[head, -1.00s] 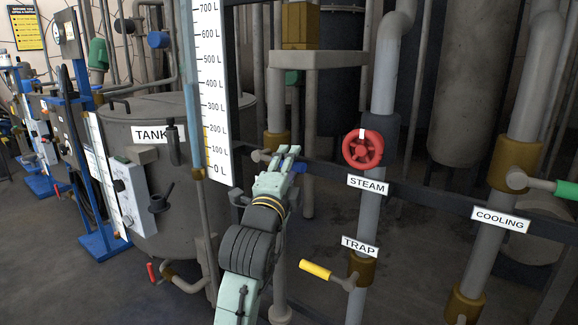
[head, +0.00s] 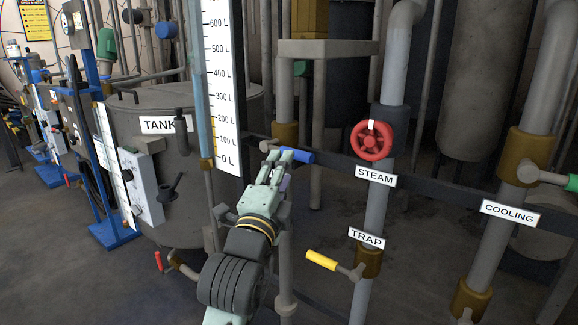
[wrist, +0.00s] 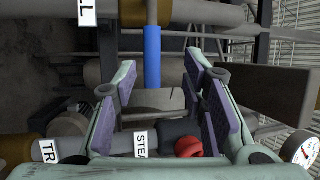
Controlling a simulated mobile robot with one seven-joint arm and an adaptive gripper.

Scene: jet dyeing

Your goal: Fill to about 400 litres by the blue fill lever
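The blue fill lever (head: 297,156) points right from its valve on the pipe beside the level scale. In the wrist view the blue lever (wrist: 153,57) stands in the gap between my two fingers, with space on both sides. My gripper (head: 278,158) is open at the lever; in the wrist view my gripper (wrist: 158,75) shows two spread fingers with purple pads. The white level scale (head: 222,90) shows marks from 0 L up past 600 L. A pale blue tube (head: 198,80) runs along its left edge; I cannot read a liquid level. The tank (head: 190,205) stands behind.
A red steam wheel (head: 371,140) and a yellow trap lever (head: 321,260) are on the pipe to the right. A green cooling lever (head: 553,178) is at the far right. A dark rail (head: 420,189) crosses behind my gripper. Open floor lies at the lower left.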

